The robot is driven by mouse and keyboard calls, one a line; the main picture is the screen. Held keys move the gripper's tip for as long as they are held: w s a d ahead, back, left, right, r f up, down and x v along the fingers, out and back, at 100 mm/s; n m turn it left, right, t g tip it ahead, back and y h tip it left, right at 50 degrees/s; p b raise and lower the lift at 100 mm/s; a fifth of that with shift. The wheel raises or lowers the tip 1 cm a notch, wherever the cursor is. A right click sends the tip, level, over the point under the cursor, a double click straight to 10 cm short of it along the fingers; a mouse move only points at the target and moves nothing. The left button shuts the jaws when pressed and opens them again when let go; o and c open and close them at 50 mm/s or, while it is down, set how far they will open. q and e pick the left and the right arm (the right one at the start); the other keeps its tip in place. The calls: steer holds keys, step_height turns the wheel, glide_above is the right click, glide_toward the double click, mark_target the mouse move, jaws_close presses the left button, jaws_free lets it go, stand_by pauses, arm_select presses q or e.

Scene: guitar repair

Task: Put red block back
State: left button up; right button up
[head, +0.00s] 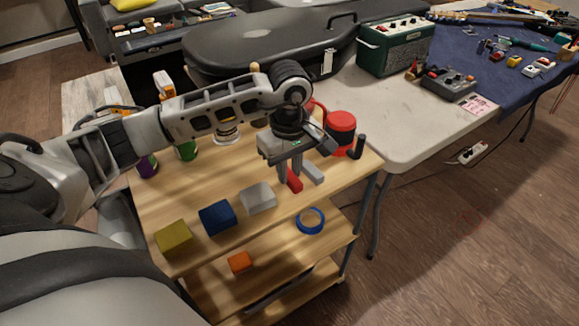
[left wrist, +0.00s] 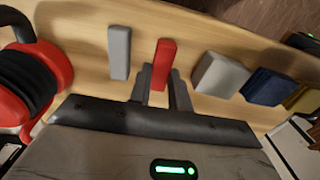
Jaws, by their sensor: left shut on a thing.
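The red block (head: 295,182) is slim and sits between the fingers of my left gripper (head: 289,172) over the front right part of the wooden cart top (head: 185,205). In the left wrist view, the red block (left wrist: 163,55) extends out past the two fingertips of my left gripper (left wrist: 161,87), which is shut on it. I cannot tell whether the block touches the wood. A slim grey block (head: 313,173) lies just to its right, apart from it; it also shows in the left wrist view (left wrist: 120,52). My right gripper is not in view.
A pale grey block (head: 258,197), a blue block (head: 217,217) and a yellow block (head: 173,237) stand along the front edge. A red and black reel (head: 341,128) stands behind the gripper. Blue tape (head: 310,221) and an orange block (head: 239,262) lie on the lower shelf.

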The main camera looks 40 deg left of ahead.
arm_select(q)
steer(key=shift+f, duration=0.25)
steer(key=o, duration=0.9)
